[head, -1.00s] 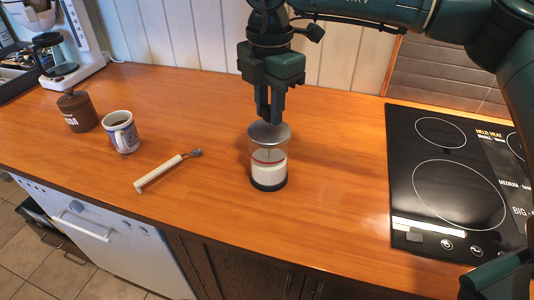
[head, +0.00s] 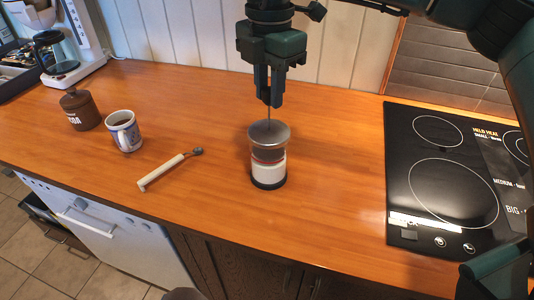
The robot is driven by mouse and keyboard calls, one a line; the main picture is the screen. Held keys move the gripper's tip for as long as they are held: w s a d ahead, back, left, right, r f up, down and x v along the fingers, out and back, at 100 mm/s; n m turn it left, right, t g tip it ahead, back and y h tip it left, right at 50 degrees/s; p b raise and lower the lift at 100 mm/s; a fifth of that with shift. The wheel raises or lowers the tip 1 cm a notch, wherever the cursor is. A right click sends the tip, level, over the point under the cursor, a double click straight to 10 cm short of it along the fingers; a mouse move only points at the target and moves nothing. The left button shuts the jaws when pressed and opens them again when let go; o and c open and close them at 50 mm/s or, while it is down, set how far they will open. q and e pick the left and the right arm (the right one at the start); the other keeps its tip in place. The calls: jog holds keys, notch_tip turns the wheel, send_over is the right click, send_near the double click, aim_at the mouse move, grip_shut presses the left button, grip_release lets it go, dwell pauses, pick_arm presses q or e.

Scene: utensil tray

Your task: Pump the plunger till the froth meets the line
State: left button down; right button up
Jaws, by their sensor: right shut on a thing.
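A small frother jar (head: 268,172) with a metal lid (head: 269,133), a red line around it and a dark base stands upright on the counter. White froth shows in its lower part, up near the red line; the exact gap is too small to tell. A dark grey band shows between the lid and the line. My right gripper (head: 269,104) is above the lid, pointing down, shut on the top of the plunger (head: 269,113), whose thin rod runs down to the lid. The plunger's knob is hidden between the fingers.
A frothing spoon-like utensil with a white handle (head: 163,174), a patterned mug (head: 123,131) and a brown lidded jar (head: 79,110) are to the left. A black hob (head: 440,180) is at right. The wooden counter (head: 335,170) around the frother is clear.

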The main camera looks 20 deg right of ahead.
jog(key=shift+f+b, duration=1.95)
jog(key=shift+f, duration=0.55)
jog(key=shift+r+p, duration=1.55)
jog(key=shift+r, duration=1.05)
jog(key=shift+f, duration=0.15)
jog(key=shift+f+b, duration=2.25)
jog(key=shift+f, duration=0.35)
jog(key=shift+r+p, duration=1.75)
jog(key=shift+r, duration=1)
